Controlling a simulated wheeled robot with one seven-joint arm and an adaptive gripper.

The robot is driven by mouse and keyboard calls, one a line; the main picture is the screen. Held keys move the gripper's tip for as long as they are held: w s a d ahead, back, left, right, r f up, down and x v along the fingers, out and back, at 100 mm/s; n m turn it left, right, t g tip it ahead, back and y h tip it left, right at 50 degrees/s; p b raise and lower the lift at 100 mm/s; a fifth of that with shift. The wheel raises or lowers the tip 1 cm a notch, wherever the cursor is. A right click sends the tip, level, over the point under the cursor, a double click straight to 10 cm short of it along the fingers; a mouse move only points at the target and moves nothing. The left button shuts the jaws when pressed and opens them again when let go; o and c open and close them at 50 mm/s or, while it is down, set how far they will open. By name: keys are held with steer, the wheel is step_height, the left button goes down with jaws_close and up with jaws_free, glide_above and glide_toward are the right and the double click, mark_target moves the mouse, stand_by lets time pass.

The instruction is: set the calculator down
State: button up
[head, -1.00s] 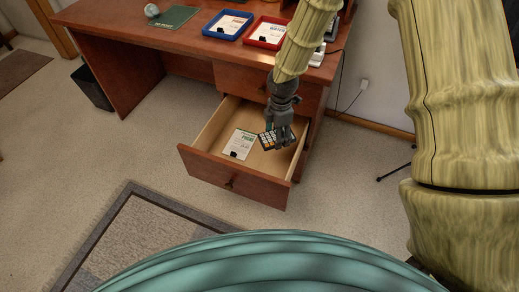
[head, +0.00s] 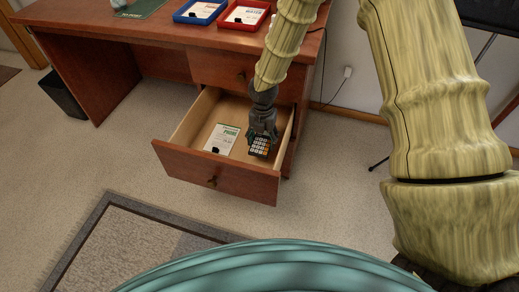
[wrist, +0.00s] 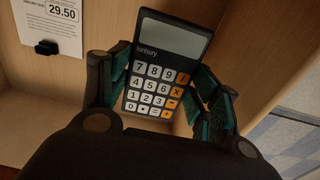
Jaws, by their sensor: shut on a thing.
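The calculator (head: 260,146) is dark with light and orange keys and a grey display. In the wrist view the calculator (wrist: 160,75) stands between the two fingers of my gripper (wrist: 168,92), its keys facing the camera. My gripper (head: 262,132) is shut on it, over the right part of the open drawer (head: 215,173). In the wrist view the drawer's pale wooden inside (wrist: 100,20) is behind the calculator. I cannot tell whether the calculator's lower end touches the drawer bottom.
A paper card (head: 222,139) with a black clip lies in the drawer, left of the calculator. On the desk (head: 130,35) are a blue tray (head: 178,18), a red tray (head: 238,26) and a green mat (head: 140,9). A dark bin (head: 62,95) stands left.

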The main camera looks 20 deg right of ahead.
mark_target(263, 141)
steer(key=shift+f+b, duration=0.8)
steer(key=shift+f, duration=2.35)
steer(key=shift+f, duration=0.1)
steer(key=o, duration=1.1)
step_height(263, 141, up, 12)
steer(key=p, duration=0.4)
